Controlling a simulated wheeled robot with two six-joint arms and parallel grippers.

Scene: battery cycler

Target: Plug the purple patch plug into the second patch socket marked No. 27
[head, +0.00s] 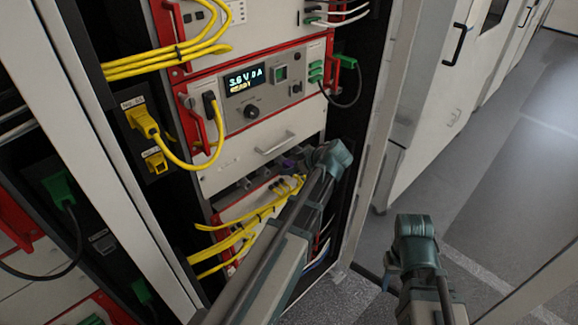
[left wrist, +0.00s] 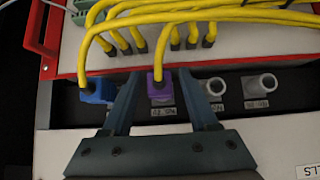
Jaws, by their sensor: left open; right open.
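The purple patch plug (left wrist: 160,84) sits at the dark socket strip with its yellow cable rising from it. It also shows as a small purple spot in the head view (head: 289,165). My left gripper (left wrist: 157,92) is open, one finger on each side of the plug, with visible gaps. A blue plug (left wrist: 97,92) is just left of the left finger. Two grey sockets (left wrist: 214,88) and (left wrist: 262,86) to the right look empty. Their labels are too blurred to read, and I cannot pick out No. 27. My right gripper (head: 389,268) is open and empty, low at the right, mostly hidden by its wrist.
Yellow cables (left wrist: 200,17) run closely above the plug. Yellow plugs (head: 144,121) sit on the rack's left post. A cycler with a lit display (head: 244,79) is above, with a grey drawer handle (head: 275,143) below it. Open floor (head: 520,170) lies right of the rack.

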